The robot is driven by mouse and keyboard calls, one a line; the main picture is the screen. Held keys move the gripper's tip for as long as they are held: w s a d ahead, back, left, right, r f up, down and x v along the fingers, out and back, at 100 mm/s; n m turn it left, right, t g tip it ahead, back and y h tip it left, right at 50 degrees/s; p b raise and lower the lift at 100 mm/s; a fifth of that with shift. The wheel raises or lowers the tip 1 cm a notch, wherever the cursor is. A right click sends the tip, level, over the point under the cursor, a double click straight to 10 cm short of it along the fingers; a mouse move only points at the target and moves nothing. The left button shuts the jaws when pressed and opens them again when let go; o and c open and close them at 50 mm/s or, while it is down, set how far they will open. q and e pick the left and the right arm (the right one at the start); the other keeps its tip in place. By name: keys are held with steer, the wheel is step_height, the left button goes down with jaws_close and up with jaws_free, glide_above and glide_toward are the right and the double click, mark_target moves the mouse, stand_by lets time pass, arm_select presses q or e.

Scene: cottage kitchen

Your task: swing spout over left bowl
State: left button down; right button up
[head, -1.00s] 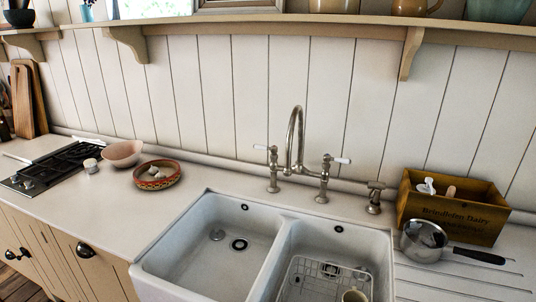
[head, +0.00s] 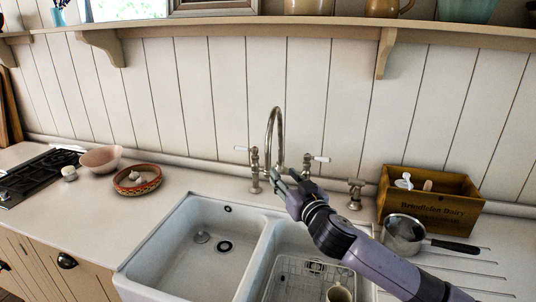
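The curved metal tap spout (head: 272,118) rises behind the divider of the double sink. Its arch looks narrow from here, and its lower end comes down by my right gripper (head: 282,176). My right gripper's fingers are at or very near that end; I cannot tell whether they touch it or how far they are closed. The left bowl (head: 190,248) is empty, with a dark drain. The right bowl (head: 268,292) holds a wire rack (head: 300,272) and a mug (head: 339,294), and my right forearm crosses above it. My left gripper is not in view.
White-tipped tap handles (head: 241,149) (head: 321,158) flank the spout. A side sprayer (head: 355,194) stands to its right. A wooden crate (head: 440,205) and a saucepan (head: 403,234) sit farther right. A patterned dish (head: 137,180) is left. Space above the left bowl is clear.

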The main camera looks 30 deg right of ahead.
mark_target(269, 158)
steer(key=p+x, duration=0.3)
steer(key=x, duration=0.9)
steer(key=shift+w+p, duration=0.25)
steer(key=shift+p, duration=0.05)
jaws_close()
